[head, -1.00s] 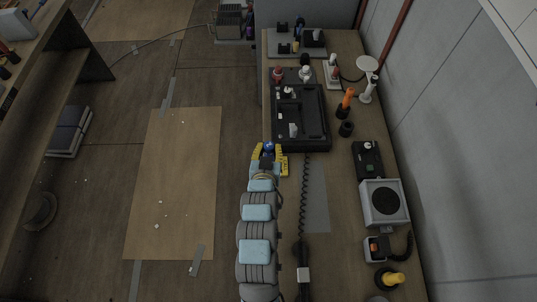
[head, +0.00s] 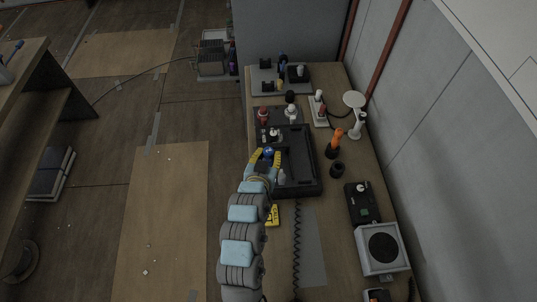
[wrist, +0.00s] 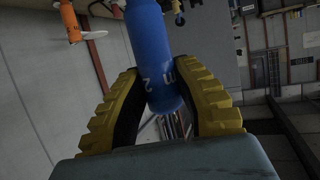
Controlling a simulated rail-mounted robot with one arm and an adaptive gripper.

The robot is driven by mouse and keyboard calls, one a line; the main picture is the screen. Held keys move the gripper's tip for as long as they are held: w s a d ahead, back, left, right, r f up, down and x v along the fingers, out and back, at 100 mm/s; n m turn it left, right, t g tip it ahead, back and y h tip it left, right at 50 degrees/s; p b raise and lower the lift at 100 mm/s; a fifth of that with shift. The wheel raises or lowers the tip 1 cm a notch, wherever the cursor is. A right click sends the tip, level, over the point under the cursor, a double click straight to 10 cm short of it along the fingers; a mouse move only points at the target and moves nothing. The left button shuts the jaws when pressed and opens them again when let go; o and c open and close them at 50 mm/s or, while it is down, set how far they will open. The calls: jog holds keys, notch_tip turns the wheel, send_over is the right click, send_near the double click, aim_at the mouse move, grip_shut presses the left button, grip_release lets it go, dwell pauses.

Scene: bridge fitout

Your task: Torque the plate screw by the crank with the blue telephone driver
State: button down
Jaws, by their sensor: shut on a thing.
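My gripper is over the left edge of the black tray-like unit (head: 313,187) on the bench. Small white and dark fittings (head: 274,133) sit at that unit's far left corner. I cannot make out the plate screw or the crank, and the driver's tip is hidden.
A yellow piece (head: 272,215) lies at the bench's left edge. A coiled cord (head: 297,240) runs along the bench. A grey speaker box (head: 391,270) stands front right.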

jog(key=shift+f+b, duration=0.1)
jog(key=shift+b, duration=0.2)
jog(key=shift+f+b, duration=2)
jog(key=shift+f, duration=1.15)
jog(key=shift+w+f+b, duration=0.1)
jog(key=shift+f+b, duration=0.35)
jog(key=shift+b, duration=0.1)
jog(key=shift+r+b, duration=0.1)
jog(key=shift+b, duration=0.25)
dwell(1.2)
jog(key=shift+r, duration=0.1)
dwell(0.5)
jog(key=shift+r+p, duration=1.25)
jog(key=shift+r, duration=1.7)
